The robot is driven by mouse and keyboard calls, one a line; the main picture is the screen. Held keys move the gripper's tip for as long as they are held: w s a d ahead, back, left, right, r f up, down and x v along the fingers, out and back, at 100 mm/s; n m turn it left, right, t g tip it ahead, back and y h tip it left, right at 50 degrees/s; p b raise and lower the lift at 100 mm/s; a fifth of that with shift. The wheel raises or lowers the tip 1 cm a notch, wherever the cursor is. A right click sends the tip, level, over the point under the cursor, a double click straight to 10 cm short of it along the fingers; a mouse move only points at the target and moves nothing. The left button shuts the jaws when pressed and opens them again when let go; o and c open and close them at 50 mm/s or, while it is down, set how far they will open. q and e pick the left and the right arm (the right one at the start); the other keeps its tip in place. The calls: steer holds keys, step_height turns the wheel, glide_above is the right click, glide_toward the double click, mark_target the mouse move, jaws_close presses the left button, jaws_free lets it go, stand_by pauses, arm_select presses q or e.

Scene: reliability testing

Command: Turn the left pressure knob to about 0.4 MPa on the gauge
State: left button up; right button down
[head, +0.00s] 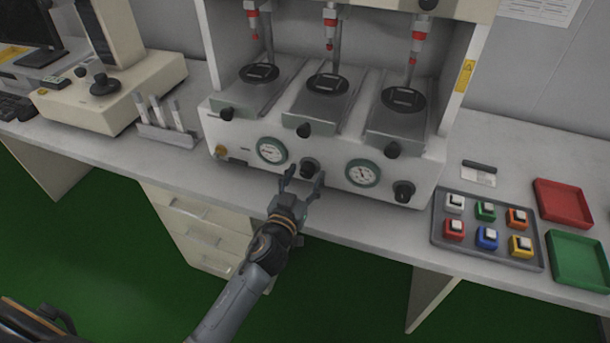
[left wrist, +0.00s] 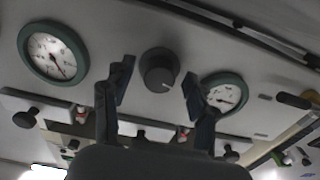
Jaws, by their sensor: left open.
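The left pressure knob (head: 309,167) is a dark round knob on the white machine's front panel, between two green-rimmed gauges. The left gauge (head: 271,150) is beside it; its needle reading is too small to tell. My left gripper (head: 304,183) is open just in front of the knob, fingers pointing at it. In the left wrist view, which looks upside down, the knob (left wrist: 158,70) shows between the open fingers (left wrist: 152,90), with a visible gap on each side. The left gauge (left wrist: 225,92) is partly hidden by a finger there. My right gripper is not in view.
The right gauge (head: 362,172) and right knob (head: 403,191) are further right on the panel. Small black knobs (head: 303,130) stick out above. A grey tray (head: 487,256) of coloured blocks stands at right. A rack (head: 168,133) stands at left. The counter's front edge is below my gripper.

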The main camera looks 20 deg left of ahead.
arm_select(q)
steer(key=shift+w, duration=0.15)
steer(key=shift+c, duration=0.2)
steer(key=c, duration=1.1)
